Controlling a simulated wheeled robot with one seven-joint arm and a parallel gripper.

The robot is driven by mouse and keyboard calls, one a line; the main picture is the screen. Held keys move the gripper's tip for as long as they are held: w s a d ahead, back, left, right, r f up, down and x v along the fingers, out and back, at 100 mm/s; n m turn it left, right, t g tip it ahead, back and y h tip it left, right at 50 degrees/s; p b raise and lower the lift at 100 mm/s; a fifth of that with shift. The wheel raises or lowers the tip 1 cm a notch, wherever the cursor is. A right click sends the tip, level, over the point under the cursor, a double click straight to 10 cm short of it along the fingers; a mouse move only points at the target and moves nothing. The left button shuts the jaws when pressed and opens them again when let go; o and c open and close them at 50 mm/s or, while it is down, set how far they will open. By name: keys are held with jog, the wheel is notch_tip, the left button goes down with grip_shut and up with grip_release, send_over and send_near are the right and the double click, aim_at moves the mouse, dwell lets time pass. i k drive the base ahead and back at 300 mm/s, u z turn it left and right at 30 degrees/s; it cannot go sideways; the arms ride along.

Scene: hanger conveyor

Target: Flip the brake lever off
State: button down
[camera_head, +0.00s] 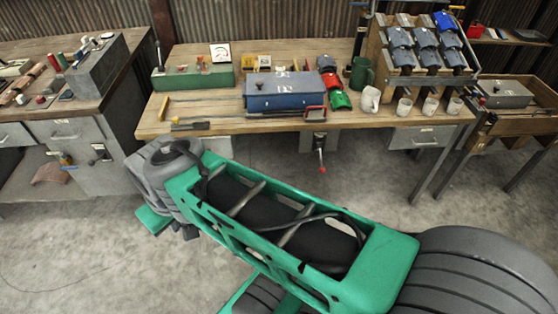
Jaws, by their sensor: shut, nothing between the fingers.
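I cannot tell for certain which thing is the brake lever. A thin lever with a red knob (321,167) hangs below the front edge of the middle workbench (205,112), by a grey bracket. A grey sloped box (102,75) on the left bench has small knobs and handles on top, too small to make out. My arm, green with grey joints, crosses the lower part of the picture and reaches to the left in front of the bench. My gripper does not show; the arm's far joint is all I see at that end.
The middle bench holds a blue toolbox (284,92), a green box (193,77), a dial gauge (221,54), mugs and a rack of blue-grey bins (400,50). The left bench (134,42) has grey drawers below.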

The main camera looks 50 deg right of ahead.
aim_at(319, 145)
jog(key=z, duration=0.2)
jog(key=i, duration=0.9)
jog(key=z, duration=0.45)
